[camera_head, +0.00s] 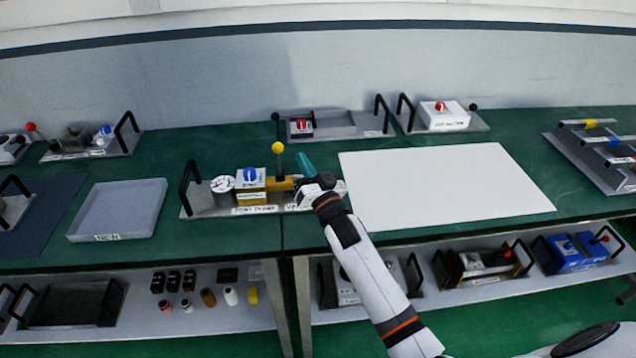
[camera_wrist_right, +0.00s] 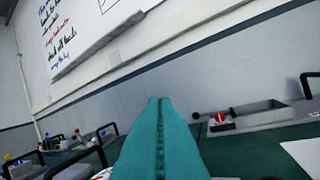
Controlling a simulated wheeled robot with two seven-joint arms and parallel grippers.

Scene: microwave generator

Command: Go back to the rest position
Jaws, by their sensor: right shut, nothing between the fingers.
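My right arm comes in from the lower right in the head view. Its gripper (camera_head: 305,165) has teal fingers and is over the right end of a grey module tray (camera_head: 205,207) with a gauge, a blue knob and a yellow-topped lever (camera_head: 278,148). In the right wrist view the teal fingers (camera_wrist_right: 160,105) lie together, shut and empty, pointing towards the wall. The arm and hand hide the right end of the module; I cannot tell whether they touch it. My left gripper is not in view.
A white sheet (camera_head: 445,185) covers the table right of the arm. A grey tray (camera_head: 118,208) lies at left. Handled modules with red knobs (camera_head: 301,124) stand at the back. The shelf below holds small parts and more modules. A whiteboard (camera_wrist_right: 85,30) hangs on the wall.

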